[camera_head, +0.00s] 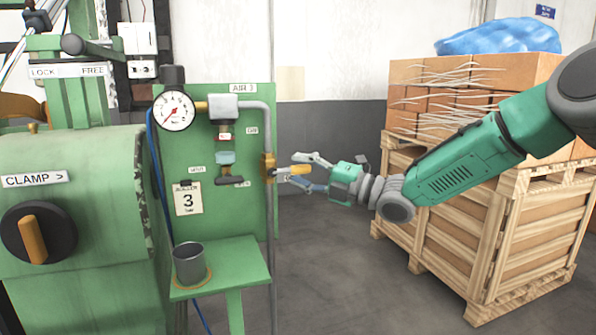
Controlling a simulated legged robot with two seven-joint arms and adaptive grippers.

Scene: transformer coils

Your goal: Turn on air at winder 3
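The green air panel (240,110) with the "AIR 3" label stands left of centre. A grey pipe (269,215) runs down its right side and carries a brass valve (267,166). The valve's yellow-orange lever (300,169) points right, across the vertical pipe. My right gripper (290,167) comes in from the right, its fingers spread, one above and one below the lever. I cannot tell if either finger touches it. A "3" tag (188,199) hangs on the panel. The pressure gauge (174,110) is at its top left. My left gripper is out of view.
The green winder (100,225) with a "CLAMP" knob (38,235) fills the left. A metal cup (189,264) stands on a small green shelf (240,258) below the panel. A wooden crate (500,225) with stacked boxes stands right. Floor between is clear.

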